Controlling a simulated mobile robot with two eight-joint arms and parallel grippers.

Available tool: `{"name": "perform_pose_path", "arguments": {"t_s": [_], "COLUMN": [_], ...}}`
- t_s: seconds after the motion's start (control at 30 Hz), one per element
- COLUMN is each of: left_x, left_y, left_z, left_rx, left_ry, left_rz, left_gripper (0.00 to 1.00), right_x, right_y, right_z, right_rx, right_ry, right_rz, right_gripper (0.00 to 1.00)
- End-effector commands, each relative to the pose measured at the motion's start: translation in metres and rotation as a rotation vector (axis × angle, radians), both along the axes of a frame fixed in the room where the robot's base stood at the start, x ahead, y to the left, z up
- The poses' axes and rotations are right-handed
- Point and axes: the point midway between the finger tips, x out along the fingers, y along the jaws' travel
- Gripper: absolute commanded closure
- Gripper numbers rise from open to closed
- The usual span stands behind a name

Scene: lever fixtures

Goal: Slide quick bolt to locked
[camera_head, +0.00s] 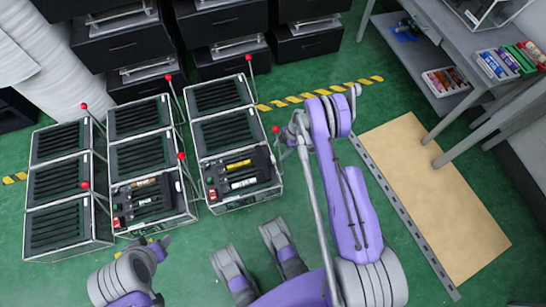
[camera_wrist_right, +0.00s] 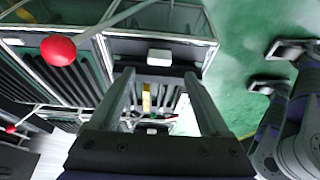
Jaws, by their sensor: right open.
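Three racks of slatted black units carry thin metal levers with red ball knobs; I cannot tell which part is the quick bolt. The right rack (camera_head: 225,133) has a front panel (camera_head: 240,182) with a yellow and a white label. My right gripper (camera_head: 297,128) is beside that rack's right edge, close to a red knob (camera_head: 276,129). In the right wrist view the open, empty fingers (camera_wrist_right: 160,73) point at the rack, with a red knob (camera_wrist_right: 58,50) left of them, not between them. My left gripper (camera_head: 161,244) is low near the middle rack; its jaws are unclear.
The middle rack (camera_head: 142,152) and left rack (camera_head: 62,190) stand close by, with upright levers between them. Black drawer units (camera_head: 122,45) line the back. A grey workbench (camera_head: 455,60) is at right, beside a tan floor panel (camera_head: 435,195). Green floor is free between.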

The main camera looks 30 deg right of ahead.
Motion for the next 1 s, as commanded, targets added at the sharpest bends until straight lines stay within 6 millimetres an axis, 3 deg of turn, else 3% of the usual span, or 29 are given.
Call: {"name": "perform_pose_path", "arguments": {"t_s": [0.1, 0.3, 0.73, 0.77, 1.0], "left_x": [0.001, 0.002, 0.002, 0.002, 0.002], "left_y": [0.000, 0.000, 0.000, 0.000, 0.000], "left_z": [-0.008, -0.015, -0.016, -0.016, -0.016], "left_rx": [0.000, 0.000, 0.000, 0.000, 0.000], "left_ry": [0.002, 0.004, 0.005, 0.005, 0.005], "left_rz": [0.000, 0.000, 0.000, 0.000, 0.000], "left_gripper": [0.46, 0.46, 0.46, 0.46, 0.46], "right_x": [0.003, 0.005, 0.006, 0.006, 0.006], "right_y": [0.010, 0.020, 0.025, 0.025, 0.025], "right_z": [-0.025, -0.051, -0.060, -0.060, -0.060], "right_rx": [0.000, -0.001, -0.001, -0.001, -0.001], "right_ry": [0.001, 0.000, 0.000, 0.000, 0.000], "right_rz": [0.001, 0.000, -0.002, -0.001, -0.001], "right_gripper": [0.20, 0.20, 0.20, 0.22, 0.65]}}
